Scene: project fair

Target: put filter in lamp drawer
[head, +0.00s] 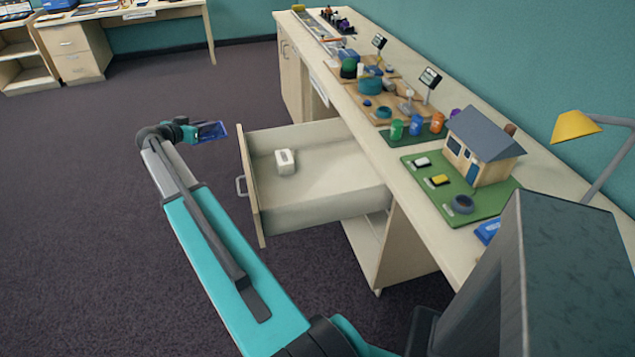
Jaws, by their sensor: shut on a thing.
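My gripper (193,131) is shut on a flat blue pane with a dark edge, which looks like the filter (213,131). It holds the filter in the air, just left of the open drawer's front as seen in the head view. The drawer (320,190) is pulled far out of the long bench, with its handle (240,187) facing left. A small white block with a dark slot (285,161) lies inside the drawer near its front; the rest of the drawer floor is bare. The fingertips are small and partly hidden.
The bench top (440,235) carries a model house (483,147) on a green board, coloured pots and wooden boards. A yellow desk lamp (575,126) stands at the right. Another desk with drawers (75,52) is at the back left. The dark carpet between is clear.

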